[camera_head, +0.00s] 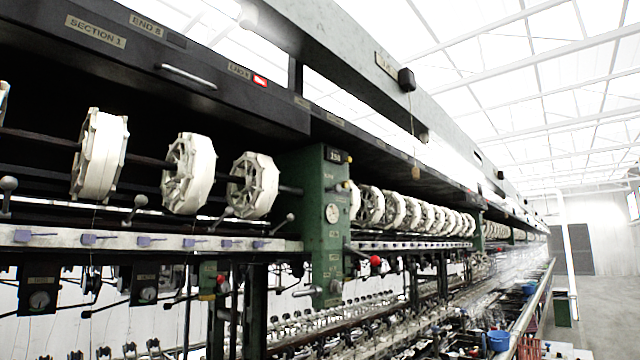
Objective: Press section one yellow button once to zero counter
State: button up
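A dark overhead panel carries a label reading SECTION 1 (95,32) at the upper left. Below its right end stands a green post (312,230). A small dark counter window (335,155) sits at the top of the post; its digits are too small to read surely. A small yellowish button or knob (350,159) sticks out at the right edge of the post, beside the counter. Another pale yellowish knob (346,185) is below it. I cannot tell surely which is the counter's button. My gripper is not in view.
White reels (99,155) hang on a shaft left of the post, and more recede to the right. A blue basin (498,341) stands low at the right. The aisle floor (605,310) at far right looks open.

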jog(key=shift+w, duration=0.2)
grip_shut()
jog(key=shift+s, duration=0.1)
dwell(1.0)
